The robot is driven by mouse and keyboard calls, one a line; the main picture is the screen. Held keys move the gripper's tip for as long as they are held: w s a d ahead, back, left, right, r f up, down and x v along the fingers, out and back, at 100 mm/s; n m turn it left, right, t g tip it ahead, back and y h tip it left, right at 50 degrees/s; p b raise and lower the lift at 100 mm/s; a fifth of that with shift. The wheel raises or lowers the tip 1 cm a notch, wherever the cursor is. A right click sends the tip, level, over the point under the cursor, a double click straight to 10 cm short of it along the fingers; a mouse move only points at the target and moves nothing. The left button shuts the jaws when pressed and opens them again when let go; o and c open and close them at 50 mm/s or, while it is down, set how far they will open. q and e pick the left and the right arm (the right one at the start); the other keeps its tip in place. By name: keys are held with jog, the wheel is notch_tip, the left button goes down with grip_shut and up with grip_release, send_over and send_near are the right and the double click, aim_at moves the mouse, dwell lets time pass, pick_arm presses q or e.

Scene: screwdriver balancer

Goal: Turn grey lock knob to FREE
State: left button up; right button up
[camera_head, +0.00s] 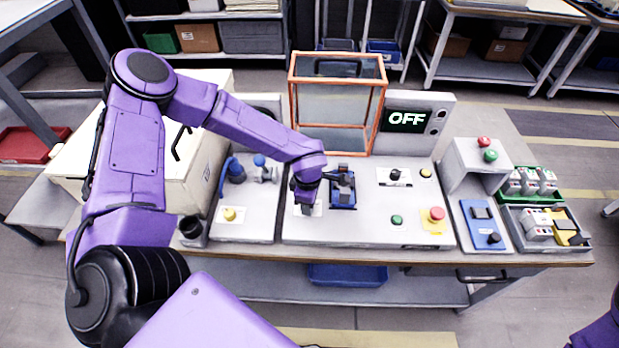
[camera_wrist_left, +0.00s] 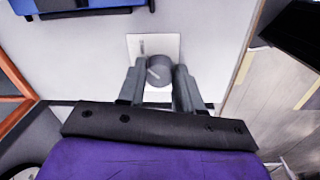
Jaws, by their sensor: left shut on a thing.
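The grey lock knob (camera_wrist_left: 158,70) is round with a light pointer line and sits on a white square plate (camera_wrist_left: 171,44) on the light panel. My left gripper (camera_wrist_left: 159,82) is shut on the knob, one finger on each side of it. In the head view my left gripper (camera_head: 305,205) points down at the panel and hides the knob, while part of the white plate (camera_head: 317,209) shows beside it. The labels on the plate are too small to read. Only a bit of my right arm shows at the lower right edge; its gripper is out of view.
A blue device (camera_head: 342,188) stands just right of my left gripper. An orange-framed clear box (camera_head: 338,100) and a display (camera_head: 406,118) reading OFF stand behind. A red button (camera_head: 437,214), a green button (camera_head: 397,220) and a black knob (camera_head: 395,174) are further right on the panel.

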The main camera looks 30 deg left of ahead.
pick_arm(q)
jog(key=shift+w+r, duration=0.1)
jog(key=shift+w, duration=0.05)
jog(key=o, duration=1)
jog(key=shift+o, duration=0.2)
notch_tip(320, 180, up, 10)
jog(key=b, duration=0.1)
jog(key=shift+s+r, duration=0.2)
jog(key=shift+s, duration=0.05)
